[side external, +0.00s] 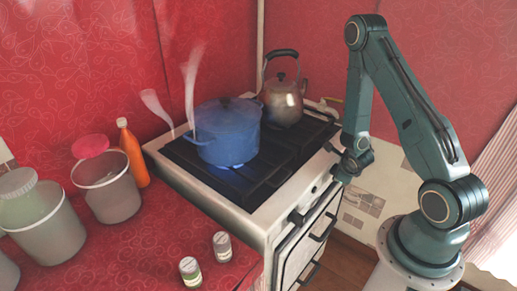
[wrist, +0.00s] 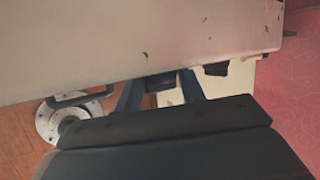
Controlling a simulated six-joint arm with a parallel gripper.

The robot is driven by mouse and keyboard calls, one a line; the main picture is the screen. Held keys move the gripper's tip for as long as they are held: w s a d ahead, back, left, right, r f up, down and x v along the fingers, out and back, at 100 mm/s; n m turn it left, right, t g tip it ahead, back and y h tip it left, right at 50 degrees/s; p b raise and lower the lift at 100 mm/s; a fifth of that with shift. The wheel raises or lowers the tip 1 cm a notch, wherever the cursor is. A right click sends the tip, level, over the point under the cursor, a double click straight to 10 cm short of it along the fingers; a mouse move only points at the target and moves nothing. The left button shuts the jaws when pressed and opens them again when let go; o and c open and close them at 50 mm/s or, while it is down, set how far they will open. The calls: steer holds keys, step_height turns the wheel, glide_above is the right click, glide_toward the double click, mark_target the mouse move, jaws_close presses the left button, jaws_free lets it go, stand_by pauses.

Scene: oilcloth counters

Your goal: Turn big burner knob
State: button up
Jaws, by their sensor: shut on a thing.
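The cream stove (side external: 262,214) stands in the middle of the side external view, its front panel facing my arm. My gripper (side external: 335,168) is at the right part of that panel. In the wrist view my gripper (wrist: 161,90) has one blue-grey finger on each side of a dark burner knob (wrist: 160,83) and is shut on it. In the side external view my gripper hides this knob. A second dark knob (wrist: 215,69) shows to its right in the wrist view. The pictures do not show which burner the held knob serves.
A blue pot (side external: 226,136) sits over a blue flame, with steam at its left. A metal kettle (side external: 284,101) stands at the back. Two small jars (side external: 222,246), several tubs and an orange bottle (side external: 133,154) stand on the red counter (side external: 130,258). Oven handles project below the panel.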

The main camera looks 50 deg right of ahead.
steer(key=shift+h, duration=0.6)
stand_by(0.5)
steer(key=o, duration=0.9)
steer(key=shift+o, duration=0.2)
steer(key=shift+d+r+y, duration=0.1)
steer(key=shift+d+y, duration=0.1)
steer(key=shift+y, duration=1.2)
steer(key=shift+y, duration=0.4)
steer(key=shift+d+m+y, duration=0.15)
steer(key=shift+m+y, duration=0.15)
steer(key=shift+y, duration=0.6)
steer(key=shift+d+m+y, duration=0.15)
steer(key=shift+m+y, duration=0.15)
steer(key=shift+y, duration=0.6)
steer(key=v, duration=1.4)
steer(key=w+a+n+g, duration=0.4)
steer(key=a+n, duration=0.6)
steer(key=n, duration=0.6)
steer(key=shift+w+a+f+n+g, duration=0.15)
steer(key=shift+w+f+n+g, duration=0.15)
steer(key=shift+f+n+g, duration=0.15)
